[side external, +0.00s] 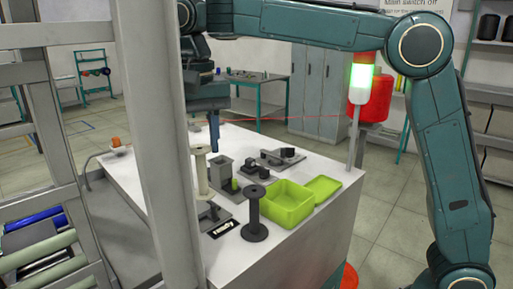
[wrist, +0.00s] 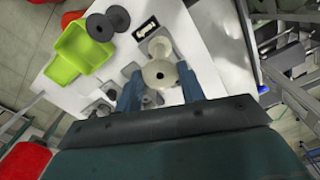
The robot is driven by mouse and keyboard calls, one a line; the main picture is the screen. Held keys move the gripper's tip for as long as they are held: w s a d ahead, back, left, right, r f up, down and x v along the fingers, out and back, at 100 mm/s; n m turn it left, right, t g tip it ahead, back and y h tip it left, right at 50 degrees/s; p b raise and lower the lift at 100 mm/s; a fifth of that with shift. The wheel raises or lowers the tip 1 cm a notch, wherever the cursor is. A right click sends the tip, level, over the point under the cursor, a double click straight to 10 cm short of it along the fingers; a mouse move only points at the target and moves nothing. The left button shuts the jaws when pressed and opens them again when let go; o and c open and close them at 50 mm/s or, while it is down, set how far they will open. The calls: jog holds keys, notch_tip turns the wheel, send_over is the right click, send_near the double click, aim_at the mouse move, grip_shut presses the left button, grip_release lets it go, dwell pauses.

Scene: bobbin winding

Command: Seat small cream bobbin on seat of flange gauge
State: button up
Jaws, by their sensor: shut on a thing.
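The cream bobbin (side external: 201,172) stands upright in the side view, its left part close to the grey post. In the wrist view, its round top flange with a dark centre hole (wrist: 160,74) lies between my fingers. My gripper (side external: 214,148) is shut on this bobbin; it also shows in the wrist view (wrist: 160,83). Below the bobbin is a grey fixture (side external: 209,212), which looks like the flange gauge, beside a small black display (side external: 223,228). The seat is hidden, so I cannot tell whether the bobbin touches it.
A dark grey bobbin (side external: 255,214) stands right of the display. Grey fixtures (side external: 276,160) stand behind. A signal lamp (side external: 360,80) shows green. A large post (side external: 170,130) blocks part of the side view.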

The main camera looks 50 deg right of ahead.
jog(key=w+d, duration=0.2)
jog(key=w, duration=0.7)
jog(key=shift+w+d+f, duration=0.3)
jog(key=shift+f, duration=0.15)
jog(key=shift+f, duration=0.1)
jog(key=shift+f, duration=2.3)
jog(key=shift+f, duration=0.45)
jog(key=o, duration=0.9)
jog(key=shift+c, duration=0.2)
jog(key=shift+r, duration=0.1)
